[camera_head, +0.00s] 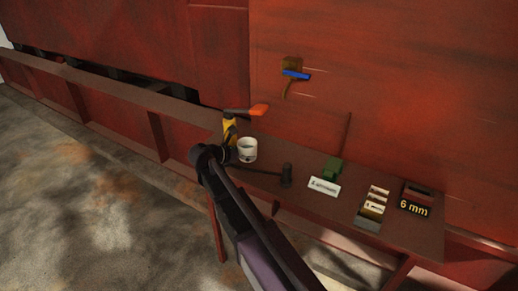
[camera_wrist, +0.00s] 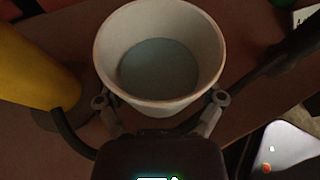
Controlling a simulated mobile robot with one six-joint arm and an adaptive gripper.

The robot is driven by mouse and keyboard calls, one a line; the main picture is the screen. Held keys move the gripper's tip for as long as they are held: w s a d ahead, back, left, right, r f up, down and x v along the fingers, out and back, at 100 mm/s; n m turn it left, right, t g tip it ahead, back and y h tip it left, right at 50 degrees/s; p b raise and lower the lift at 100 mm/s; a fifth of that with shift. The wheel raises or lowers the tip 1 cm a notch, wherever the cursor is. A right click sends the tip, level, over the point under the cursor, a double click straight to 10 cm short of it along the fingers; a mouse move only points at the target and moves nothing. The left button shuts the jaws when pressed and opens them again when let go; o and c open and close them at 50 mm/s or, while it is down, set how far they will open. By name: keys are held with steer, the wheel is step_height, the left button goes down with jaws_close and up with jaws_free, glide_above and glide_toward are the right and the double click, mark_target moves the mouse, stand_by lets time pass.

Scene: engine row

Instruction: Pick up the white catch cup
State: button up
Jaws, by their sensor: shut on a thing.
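The white catch cup (camera_head: 247,150) is upright at the left part of the brown shelf, just right of a yellow bottle-like thing. It also shows in the wrist view (camera_wrist: 160,97), large and seen from above, with a grey-blue inside. My gripper (camera_wrist: 160,110) is shut on the cup, one finger at each side of its wall. In the head view my gripper (camera_head: 232,155) is partly hidden by my own arm at the cup's left. I cannot tell whether the cup's base touches the shelf.
The yellow thing (camera_head: 230,130) with an orange-tipped top stands close to the cup; it also shows in the wrist view (camera_wrist: 32,65). A dark hammer (camera_head: 285,174) lies to the right. A green block (camera_head: 333,168), a white label (camera_head: 325,187) and small boxes (camera_head: 372,208) are farther right.

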steer(key=shift+s+a, duration=0.35)
steer(key=shift+a, duration=0.25)
steer(key=shift+s+a, duration=0.35)
steer(key=shift+a, duration=0.2)
